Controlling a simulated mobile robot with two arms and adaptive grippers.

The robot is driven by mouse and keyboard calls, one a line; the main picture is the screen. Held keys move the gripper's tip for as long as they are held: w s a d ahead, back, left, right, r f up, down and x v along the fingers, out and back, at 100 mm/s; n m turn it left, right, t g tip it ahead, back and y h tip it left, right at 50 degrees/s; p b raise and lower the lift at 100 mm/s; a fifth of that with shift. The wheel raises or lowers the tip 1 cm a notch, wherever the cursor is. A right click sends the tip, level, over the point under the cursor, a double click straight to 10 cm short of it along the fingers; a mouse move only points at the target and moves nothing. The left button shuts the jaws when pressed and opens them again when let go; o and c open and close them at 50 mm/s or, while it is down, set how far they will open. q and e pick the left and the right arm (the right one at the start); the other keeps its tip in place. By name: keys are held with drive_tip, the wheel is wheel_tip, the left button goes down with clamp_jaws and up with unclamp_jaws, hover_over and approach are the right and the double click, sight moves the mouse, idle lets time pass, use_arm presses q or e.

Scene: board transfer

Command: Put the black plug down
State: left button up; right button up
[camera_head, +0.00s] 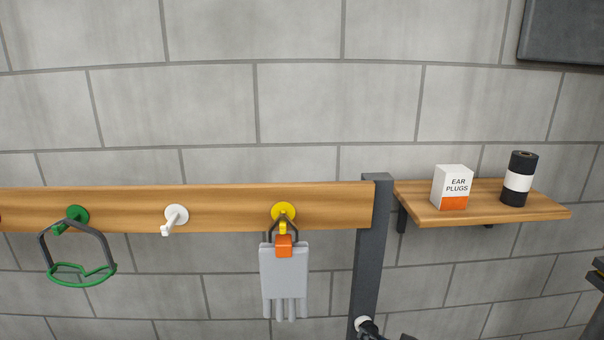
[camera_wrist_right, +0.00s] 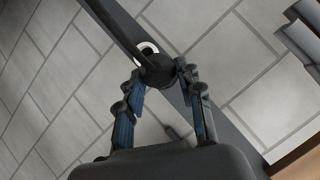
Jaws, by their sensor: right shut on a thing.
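My right gripper (camera_wrist_right: 159,72) is shut on the black plug (camera_wrist_right: 157,70), a dark rounded piece between the fingertips in the right wrist view. A dark rod runs from the plug toward the top left of that view. A white ring (camera_wrist_right: 148,48) shows just beyond the plug. In the head view a small white round end (camera_head: 362,322) with a dark part below it shows at the bottom edge, in front of the grey post (camera_head: 370,260). Whether the plug touches anything behind it I cannot tell. My left gripper is not in view.
A wooden rail (camera_head: 130,195) carries a green hook with a green-black frame (camera_head: 80,270), a bare white peg (camera_head: 174,218) and a yellow hook with grey gloves (camera_head: 284,270). A wooden shelf (camera_head: 480,212) holds an ear plugs box (camera_head: 452,187) and a black cylinder (camera_head: 519,179).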

drive_tip(key=shift+m+t+h, duration=0.3)
drive_tip(key=shift+m+h, duration=0.4)
drive_tip(key=shift+h, duration=0.1)
wheel_tip(320, 180, up, 9)
drive_tip(key=b, duration=0.3)
drive_tip(key=shift+s+a, duration=0.1)
drive_tip(key=s+d+r+m+h+b, duration=0.2)
drive_tip(key=s+r, duration=0.3)
drive_tip(key=r, duration=0.1)
drive_tip(key=shift+r+b, duration=0.25)
drive_tip(key=shift+b, duration=0.15)
drive_tip(key=shift+s, duration=0.1)
